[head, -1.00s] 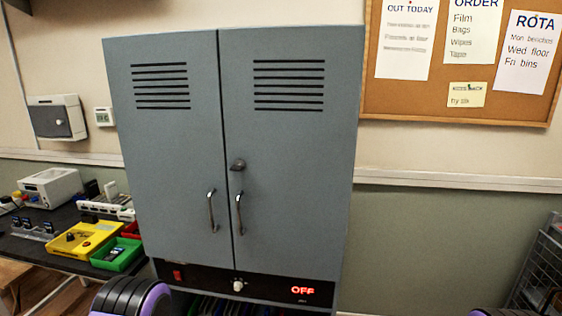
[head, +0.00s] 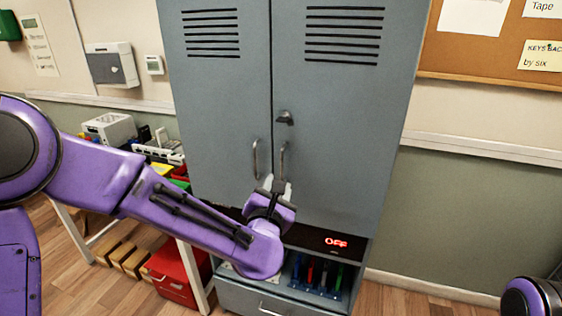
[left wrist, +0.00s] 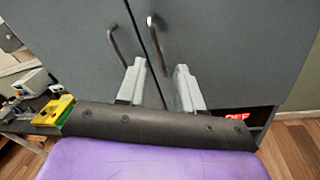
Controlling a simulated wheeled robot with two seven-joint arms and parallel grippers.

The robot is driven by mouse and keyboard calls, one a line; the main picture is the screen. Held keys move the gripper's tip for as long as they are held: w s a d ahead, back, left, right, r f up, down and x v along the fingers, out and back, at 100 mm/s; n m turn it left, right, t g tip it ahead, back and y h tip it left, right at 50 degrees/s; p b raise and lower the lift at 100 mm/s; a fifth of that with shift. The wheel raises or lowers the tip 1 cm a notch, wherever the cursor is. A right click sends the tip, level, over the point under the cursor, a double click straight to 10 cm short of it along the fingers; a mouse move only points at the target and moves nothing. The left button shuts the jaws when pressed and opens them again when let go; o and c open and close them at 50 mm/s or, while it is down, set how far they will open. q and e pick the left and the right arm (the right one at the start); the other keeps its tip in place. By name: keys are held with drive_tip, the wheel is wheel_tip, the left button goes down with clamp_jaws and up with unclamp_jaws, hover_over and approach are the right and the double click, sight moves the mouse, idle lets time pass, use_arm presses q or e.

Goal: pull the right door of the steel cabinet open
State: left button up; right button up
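The grey steel cabinet has a left door (head: 225,95) and a right door (head: 335,130), both shut. The right door's handle (head: 282,162) is an upright bar near the middle seam, beside the left door's handle (head: 256,160). A dark latch knob (head: 285,117) sits above it. My left gripper (head: 277,186) is at the lower end of the right handle, fingers pointing at the doors. In the left wrist view its fingers (left wrist: 160,70) are apart, with the right handle (left wrist: 155,42) showing between and beyond the tips. I cannot tell whether they touch it. My right gripper is out of view.
Below the doors are a panel with a red OFF display (head: 336,242), a shelf of coloured items (head: 315,275) and a drawer (head: 262,300). A bench with trays stands left, a red box (head: 178,275) under it. Floor at the right is open.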

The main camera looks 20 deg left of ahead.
sight(282, 161)
use_arm(q)
drive_tip(key=w+n+p, duration=0.1)
drive_tip(key=w+n, duration=0.1)
drive_tip(key=w, duration=0.1)
drive_tip(key=w+a+n+p, duration=0.1)
drive_tip(key=w, duration=0.3)
drive_tip(key=w+a+n+p, duration=0.1)
drive_tip(key=w+n+p, duration=0.1)
drive_tip(key=w, duration=0.2)
drive_tip(key=shift+a+n, duration=0.15)
drive_tip(key=shift+n, duration=0.15)
clamp_jaws()
idle(1.0)
